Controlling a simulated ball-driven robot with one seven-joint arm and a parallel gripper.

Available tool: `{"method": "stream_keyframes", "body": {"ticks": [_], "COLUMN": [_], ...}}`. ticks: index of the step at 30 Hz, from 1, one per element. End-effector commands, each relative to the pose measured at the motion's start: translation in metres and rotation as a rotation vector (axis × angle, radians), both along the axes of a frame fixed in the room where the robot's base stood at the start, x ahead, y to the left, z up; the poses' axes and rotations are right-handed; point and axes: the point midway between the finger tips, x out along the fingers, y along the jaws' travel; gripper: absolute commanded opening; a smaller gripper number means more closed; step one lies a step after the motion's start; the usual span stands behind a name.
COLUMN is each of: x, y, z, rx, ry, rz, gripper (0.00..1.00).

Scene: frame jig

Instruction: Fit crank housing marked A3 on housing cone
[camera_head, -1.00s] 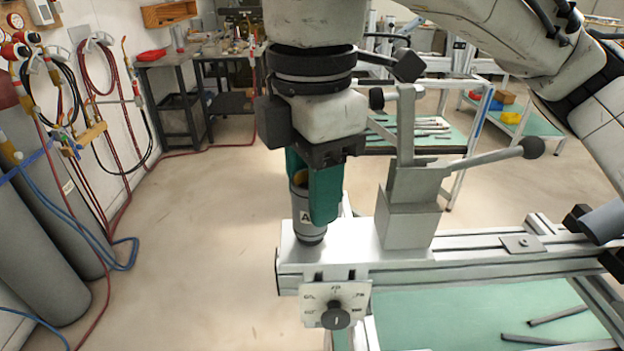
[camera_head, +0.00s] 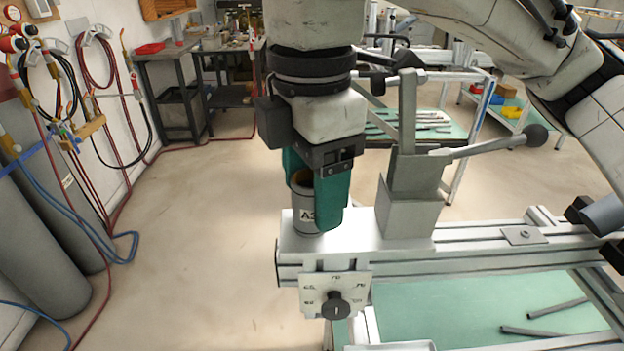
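The crank housing (camera_head: 305,219) is a grey upright cylinder with an open top and a white label reading A3. It stands near the left end of the metal rail, its lower edge at the rail's top. The housing cone is not visible; the housing hides that spot. My gripper (camera_head: 311,193) is above and around the housing, with green fingers pointing down. One finger stands behind its upper left and the other covers its right side. The fingers look spread a little apart from the housing, though the contact sides are partly hidden.
A grey block with a clamp lever (camera_head: 408,205) stands on the rail (camera_head: 470,250) close right of my gripper. A dial with a black knob (camera_head: 336,306) is on the rail's front end. Hoses and gas cylinders (camera_head: 62,225) line the left wall. Floor left of the rail is clear.

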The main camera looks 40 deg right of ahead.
Motion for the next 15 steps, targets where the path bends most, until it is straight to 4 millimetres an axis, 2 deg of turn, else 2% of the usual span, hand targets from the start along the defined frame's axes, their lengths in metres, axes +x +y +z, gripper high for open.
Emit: {"method": "stream_keyframes", "body": {"ticks": [10,15], "x": [0.0,0.001], "y": [0.0,0.0], "z": [0.002,0.023], "rx": [0.0,0.0], "ry": [0.0,-0.002], "rz": [0.0,-0.001], "gripper": [0.72,0.72]}}
